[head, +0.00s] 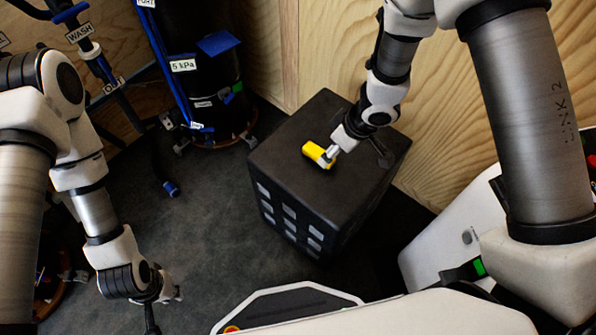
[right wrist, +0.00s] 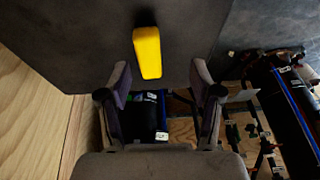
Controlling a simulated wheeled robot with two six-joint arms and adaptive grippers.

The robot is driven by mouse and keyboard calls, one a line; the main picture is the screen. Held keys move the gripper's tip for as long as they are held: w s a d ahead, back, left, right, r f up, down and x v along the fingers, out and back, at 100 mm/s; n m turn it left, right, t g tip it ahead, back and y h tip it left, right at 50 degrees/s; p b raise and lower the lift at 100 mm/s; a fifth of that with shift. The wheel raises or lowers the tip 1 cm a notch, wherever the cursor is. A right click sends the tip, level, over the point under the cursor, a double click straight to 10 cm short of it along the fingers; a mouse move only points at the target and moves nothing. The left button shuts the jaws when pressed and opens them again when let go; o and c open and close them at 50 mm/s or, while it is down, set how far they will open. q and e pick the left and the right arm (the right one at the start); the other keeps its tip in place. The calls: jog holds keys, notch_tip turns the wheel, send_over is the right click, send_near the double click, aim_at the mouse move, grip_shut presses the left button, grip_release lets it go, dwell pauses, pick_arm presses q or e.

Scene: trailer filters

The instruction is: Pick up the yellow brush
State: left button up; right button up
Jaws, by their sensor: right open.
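The yellow brush (head: 319,154) lies on the flat dark top of a black box (head: 295,185). In the right wrist view the brush (right wrist: 147,52) is a yellow block in front of the fingertips, roughly in line with the gap between them and nearer the left finger. My right gripper (right wrist: 159,78) is open, with nothing between its fingers. In the head view its wrist hangs over the box just right of the brush. My left gripper (head: 164,300) hangs low at the bottom left, far from the brush; its finger opening is unclear.
A wooden wall (head: 345,45) stands close behind the box. A black cylinder (head: 205,95) with a "5 kPa" label and blue trim stands to the left, beside pipes labelled WASH (head: 80,33). Dark floor (head: 195,225) is open between my left arm and the box.

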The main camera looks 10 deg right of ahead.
aim_at(321, 153)
jog(key=shift+w+a+f+t+b, duration=0.1)
jog(key=shift+w+f+t+b, duration=0.15)
jog(key=shift+w+b, duration=0.3)
jog(key=shift+w+a+f+t+b, duration=0.15)
jog(key=shift+w+t+b, duration=0.15)
jog(key=shift+w, duration=0.35)
jog(key=shift+w+f, duration=0.1)
jog(key=shift+f, duration=0.05)
jog(key=b+x, duration=0.2)
jog(key=x, duration=0.1)
jog(key=b+x, duration=0.2)
jog(key=x, duration=0.1)
jog(key=shift+f, duration=0.3)
jog(key=shift+f+b, duration=0.25)
jog(key=shift+b, duration=0.05)
pick_arm(q)
notch_tip(321, 153, down, 9)
pick_arm(e)
jog(key=shift+r, duration=0.2)
pick_arm(q)
jog(key=shift+r, duration=0.1)
pick_arm(e)
grip_shut()
